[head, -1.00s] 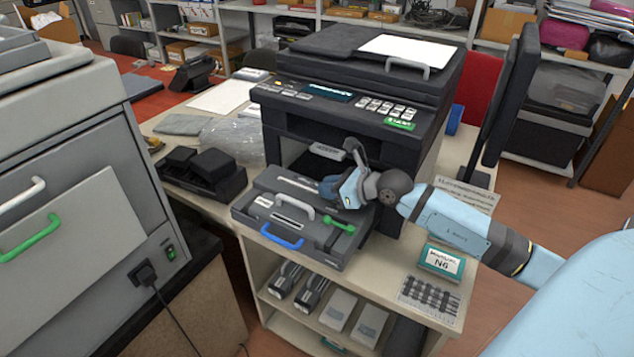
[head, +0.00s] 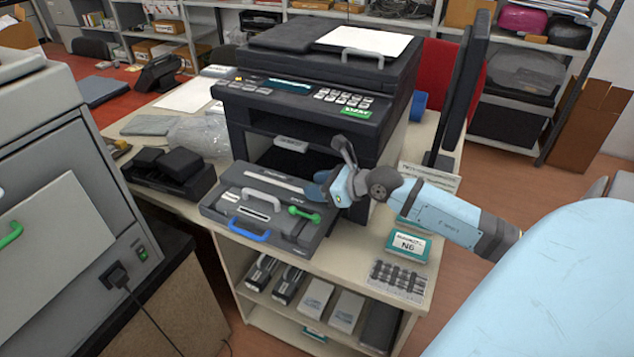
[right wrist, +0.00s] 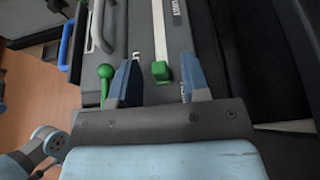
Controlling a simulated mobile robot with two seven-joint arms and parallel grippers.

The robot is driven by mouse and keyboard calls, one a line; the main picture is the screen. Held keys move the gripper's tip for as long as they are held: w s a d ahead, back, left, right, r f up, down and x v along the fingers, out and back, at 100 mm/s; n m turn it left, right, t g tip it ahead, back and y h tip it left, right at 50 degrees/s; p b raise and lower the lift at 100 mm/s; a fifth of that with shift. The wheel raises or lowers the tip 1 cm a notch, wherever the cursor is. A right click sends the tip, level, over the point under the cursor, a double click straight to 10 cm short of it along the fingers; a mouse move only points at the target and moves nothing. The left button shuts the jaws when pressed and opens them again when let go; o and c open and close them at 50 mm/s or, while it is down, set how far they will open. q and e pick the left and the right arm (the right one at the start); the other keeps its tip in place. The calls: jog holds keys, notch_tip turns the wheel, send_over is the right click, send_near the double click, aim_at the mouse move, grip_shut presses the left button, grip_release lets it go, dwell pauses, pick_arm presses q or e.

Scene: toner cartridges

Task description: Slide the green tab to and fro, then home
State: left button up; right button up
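The green tab (right wrist: 160,71) sits at the near end of a pale straight slot (right wrist: 158,25) in the dark unit. In the right wrist view it lies between the fingers of my right gripper (right wrist: 157,82), with a gap on each side. The gripper is open. In the head view my right gripper (head: 322,188) is at the right edge of the dark grey unit (head: 226,206), at the end of its slot (head: 272,181). The tab is hidden there. My left gripper is not in view.
A green ball-ended lever (head: 303,214), a grey handle (head: 245,211) and a blue handle (head: 249,231) stand on the unit near the gripper. The black printer (head: 310,115) rises just behind. A boxed item marked N6 (head: 408,246) lies to the right.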

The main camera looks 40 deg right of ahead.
jog(key=v, duration=1.3)
jog(key=shift+s+d, duration=0.15)
jog(key=shift+s, duration=0.15)
jog(key=shift+r, duration=0.1)
dwell(0.8)
